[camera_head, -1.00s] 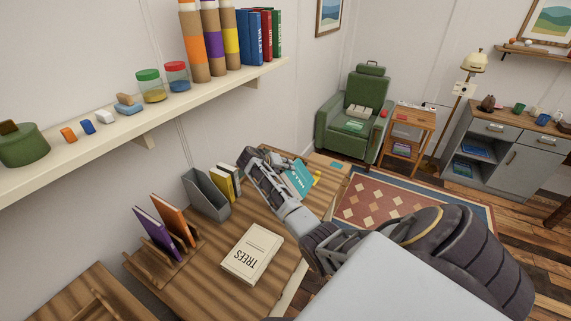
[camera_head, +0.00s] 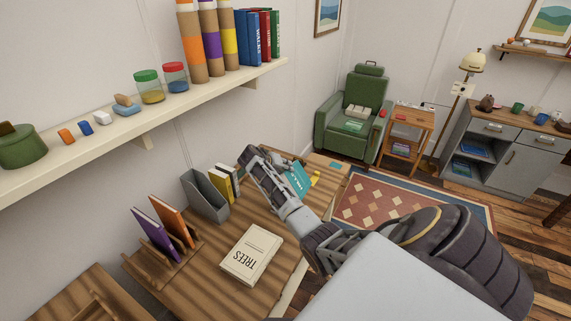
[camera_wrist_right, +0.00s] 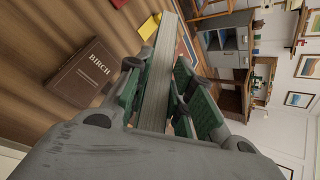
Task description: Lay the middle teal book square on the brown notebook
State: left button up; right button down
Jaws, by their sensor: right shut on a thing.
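My right gripper (camera_head: 276,166) is shut on the teal book (camera_head: 300,177) and holds it above the far part of the desk. In the right wrist view the gripper's green pads (camera_wrist_right: 158,88) press on both sides of the book (camera_wrist_right: 155,92), whose pale page edge faces the camera. The brown notebook (camera_wrist_right: 87,73), lettered BIRCH, lies on the desk to the left of the held book and apart from it in that view. In the head view my right gripper and arm seem to hide the notebook. My left gripper is not in view.
A grey file holder (camera_head: 206,195) with upright books and a wooden rack (camera_head: 165,247) with purple and orange books stand along the wall. A yellow item (camera_head: 315,178) lies beyond the held book.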

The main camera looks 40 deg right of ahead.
notch_tip(320, 180, down, 6)
dwell(1.1)
jog(key=shift+f, duration=0.1)
jog(key=c, duration=1.2)
grip_release()
jog(key=shift+o, duration=0.2)
jog(key=shift+f, duration=0.1)
jog(key=shift+a+r, duration=0.2)
jog(key=v, duration=0.8)
dwell(1.0)
jog(key=shift+a+r, duration=0.15)
jog(key=shift+r, duration=0.05)
dwell(0.7)
jog(key=shift+a, duration=0.2)
